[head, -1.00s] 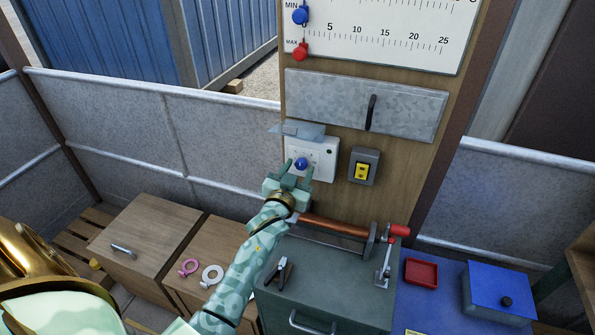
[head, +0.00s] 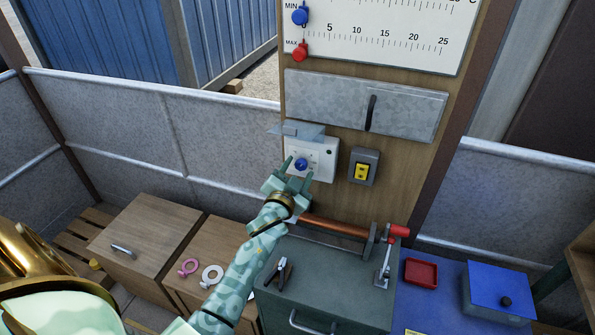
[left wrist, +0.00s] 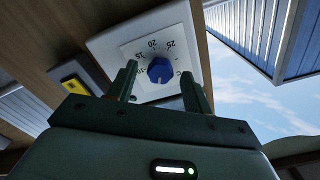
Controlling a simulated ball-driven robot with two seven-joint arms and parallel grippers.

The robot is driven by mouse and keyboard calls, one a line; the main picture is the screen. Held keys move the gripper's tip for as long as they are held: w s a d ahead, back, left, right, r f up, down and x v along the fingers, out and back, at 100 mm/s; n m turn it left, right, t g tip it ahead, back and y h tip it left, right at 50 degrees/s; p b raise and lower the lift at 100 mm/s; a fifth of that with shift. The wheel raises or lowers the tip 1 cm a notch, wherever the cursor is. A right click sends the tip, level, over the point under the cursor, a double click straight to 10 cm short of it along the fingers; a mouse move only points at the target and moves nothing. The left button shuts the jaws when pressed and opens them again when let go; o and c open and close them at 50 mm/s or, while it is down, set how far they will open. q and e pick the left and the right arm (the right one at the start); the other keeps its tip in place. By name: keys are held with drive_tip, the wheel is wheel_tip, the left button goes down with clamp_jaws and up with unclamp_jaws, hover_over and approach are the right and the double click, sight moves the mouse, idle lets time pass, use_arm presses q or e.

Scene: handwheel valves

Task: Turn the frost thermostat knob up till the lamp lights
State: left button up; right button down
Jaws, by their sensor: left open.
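The thermostat is a white box (head: 322,145) on the wooden panel, with a blue knob (head: 301,165) on its front. A clear flap stands raised above the box. A small dark round spot (head: 329,153) is at the box's upper right; I see no light in it. My left gripper (head: 298,173) is open just in front of the box, its fingers on either side of the knob in the picture. In the left wrist view the knob (left wrist: 160,70) shows between and beyond the two fingertips, with a number scale around it; contact cannot be told. My right gripper is not in view.
A grey switch box with a yellow front (head: 362,170) is right of the thermostat. A metal cover with a black handle (head: 371,113) is above. Below are a green cabinet (head: 335,285) and a red-handled lever (head: 399,231).

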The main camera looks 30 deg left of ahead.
use_arm(q)
drive_tip(key=p+v, duration=0.2)
drive_tip(key=v, duration=0.3)
drive_tip(key=shift+s, duration=0.45)
